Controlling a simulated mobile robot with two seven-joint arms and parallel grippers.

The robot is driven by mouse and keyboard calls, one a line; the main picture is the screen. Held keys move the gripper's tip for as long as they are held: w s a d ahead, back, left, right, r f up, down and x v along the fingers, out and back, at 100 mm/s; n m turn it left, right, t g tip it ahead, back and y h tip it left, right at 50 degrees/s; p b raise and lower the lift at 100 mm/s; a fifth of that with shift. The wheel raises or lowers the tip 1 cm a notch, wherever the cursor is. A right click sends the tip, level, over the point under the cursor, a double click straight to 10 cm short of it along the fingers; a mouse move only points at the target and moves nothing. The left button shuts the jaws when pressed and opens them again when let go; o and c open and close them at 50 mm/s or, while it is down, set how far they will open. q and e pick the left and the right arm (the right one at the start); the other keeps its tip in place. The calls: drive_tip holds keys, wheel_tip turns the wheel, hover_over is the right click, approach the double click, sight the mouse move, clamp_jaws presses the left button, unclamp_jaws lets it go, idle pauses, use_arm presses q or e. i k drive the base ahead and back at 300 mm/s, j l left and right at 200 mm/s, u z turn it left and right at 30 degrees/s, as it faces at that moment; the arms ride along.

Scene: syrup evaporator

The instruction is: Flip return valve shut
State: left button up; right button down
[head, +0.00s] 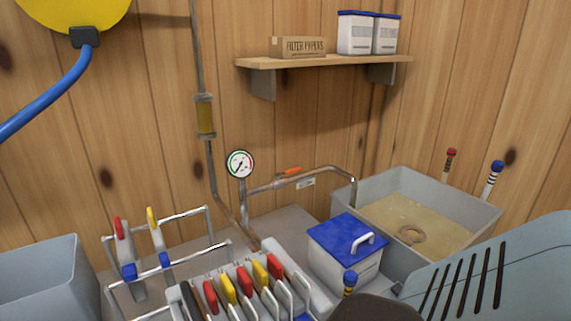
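A copper-coloured pipe (329,170) runs along the wooden wall from the pressure gauge (240,164) to the grey basin (484,214), where it bends down. A small valve with an orange lever (289,172) sits on this pipe, right of the gauge. The lever lies roughly along the pipe, tilted slightly up to the right. A small white label (305,184) hangs just below it; its text is too small to read. Nothing touches the lever. Neither of my grippers shows in the head view.
The blue-lidded box (346,237) stands in front of the basin. A rack of red- and yellow-handled pieces (230,291) fills the lower middle. A grey bin (45,284) is at left. A shelf (324,61) hangs above. A slotted blue-grey panel covers the lower right.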

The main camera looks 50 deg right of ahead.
sight(289, 172)
drive_tip(key=k+l, duration=0.35)
drive_tip(key=l, duration=0.15)
drive_tip(key=k+l, duration=0.75)
drive_tip(key=l, duration=0.2)
